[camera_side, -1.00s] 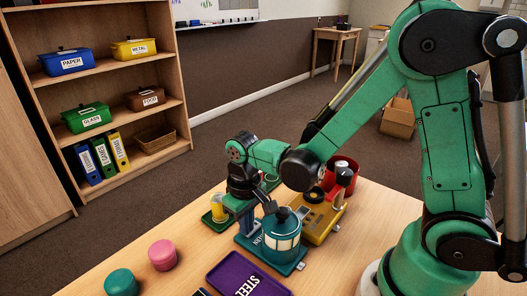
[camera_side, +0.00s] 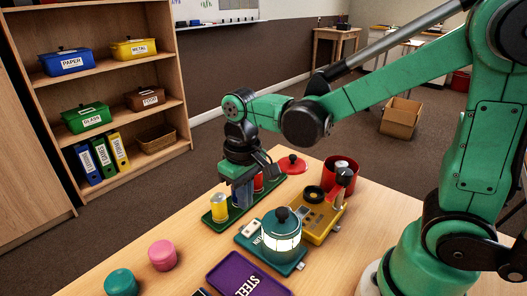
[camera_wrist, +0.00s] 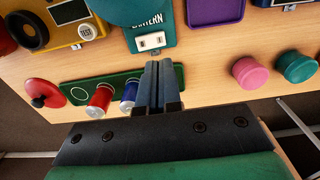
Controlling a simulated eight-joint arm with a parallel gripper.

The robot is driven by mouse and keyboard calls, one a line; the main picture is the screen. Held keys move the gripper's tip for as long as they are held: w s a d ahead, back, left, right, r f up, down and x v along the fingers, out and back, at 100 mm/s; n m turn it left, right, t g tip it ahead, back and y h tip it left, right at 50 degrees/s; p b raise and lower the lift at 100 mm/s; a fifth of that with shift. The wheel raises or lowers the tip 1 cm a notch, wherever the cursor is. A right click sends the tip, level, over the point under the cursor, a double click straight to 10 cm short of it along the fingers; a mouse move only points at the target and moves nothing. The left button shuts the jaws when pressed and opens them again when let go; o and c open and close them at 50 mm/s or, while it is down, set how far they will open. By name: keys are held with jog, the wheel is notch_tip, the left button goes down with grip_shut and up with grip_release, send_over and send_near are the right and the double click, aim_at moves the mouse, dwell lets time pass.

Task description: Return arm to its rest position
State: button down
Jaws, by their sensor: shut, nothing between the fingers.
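My gripper (camera_wrist: 158,66) is shut and empty, its two blue-grey fingers pressed together in the wrist view. In the side view its dark wrist and green palm (camera_side: 238,170) hang above the green battery tray (camera_side: 230,220), fingers pointing down. The tray holds a yellow cylinder (camera_side: 219,207), a blue cylinder (camera_wrist: 130,94) and a red cylinder (camera_wrist: 101,98). In the side view my fingers and the blue cylinder overlap, so I cannot tell the gap between them. In the wrist view the yellow cylinder is hidden.
A teal lantern (camera_side: 281,240), bright white inside, stands on its base beside a yellow tester (camera_side: 318,222). A red can (camera_side: 341,172) and red lid (camera_side: 292,164) lie behind. A purple tray (camera_side: 248,278), pink knob (camera_side: 162,255) and teal knob (camera_side: 121,283) are in front.

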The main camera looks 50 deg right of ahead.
jog(key=shift+r, duration=0.1)
jog(key=s+d+r+t, duration=0.2)
jog(key=d+r+t, duration=0.1)
jog(key=t, duration=0.4)
jog(key=shift+s+d+r, duration=0.4)
jog(key=shift+r, duration=0.45)
dwell(0.4)
